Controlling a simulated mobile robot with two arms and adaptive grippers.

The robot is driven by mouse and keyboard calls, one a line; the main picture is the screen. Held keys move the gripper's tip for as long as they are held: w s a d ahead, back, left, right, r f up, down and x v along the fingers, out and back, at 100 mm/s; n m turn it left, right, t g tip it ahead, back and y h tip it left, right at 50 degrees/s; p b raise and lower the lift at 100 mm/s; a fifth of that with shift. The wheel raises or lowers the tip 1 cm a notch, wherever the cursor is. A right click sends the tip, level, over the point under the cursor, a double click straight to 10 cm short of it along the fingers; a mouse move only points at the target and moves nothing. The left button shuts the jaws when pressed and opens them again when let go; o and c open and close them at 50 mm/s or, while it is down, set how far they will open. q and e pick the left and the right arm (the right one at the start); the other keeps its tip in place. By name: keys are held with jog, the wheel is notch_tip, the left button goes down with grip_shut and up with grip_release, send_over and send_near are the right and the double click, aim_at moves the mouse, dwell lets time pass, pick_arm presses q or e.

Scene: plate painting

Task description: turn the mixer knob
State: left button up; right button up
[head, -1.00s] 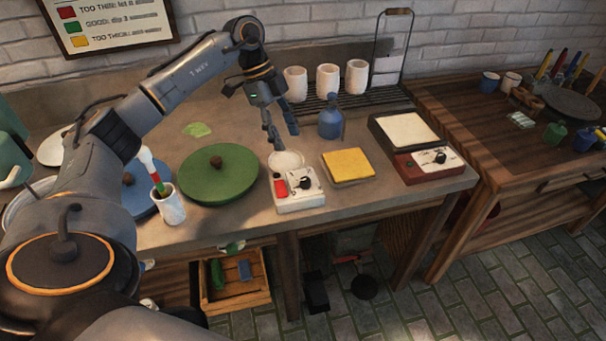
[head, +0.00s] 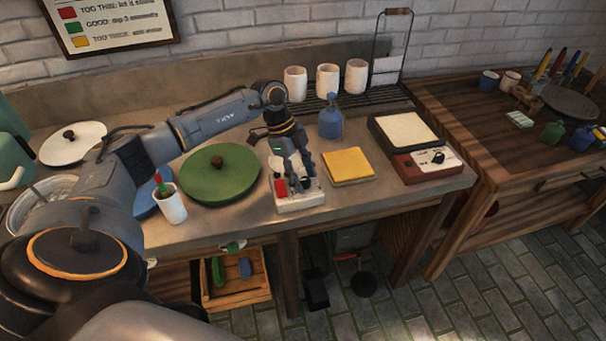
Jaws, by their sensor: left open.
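The mixer, a small white box (head: 300,203) with a red switch (head: 280,188), stands near the front edge of the counter. Its black knob is mostly covered by my left gripper (head: 303,182), which points down over the top of the box. The fingers are apart, with the tips at about the knob. I cannot tell whether they touch it. The pale round plate at the back of the box is partly hidden by the gripper. My right gripper is not in view.
A yellow sponge (head: 348,165) lies just right of the mixer, and a blue bottle (head: 330,120) stands behind. A green round lid (head: 220,180) is to the left. A red-fronted device (head: 428,166) with its own knob (head: 438,158) sits further right.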

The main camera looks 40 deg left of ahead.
pick_arm(q)
grip_shut()
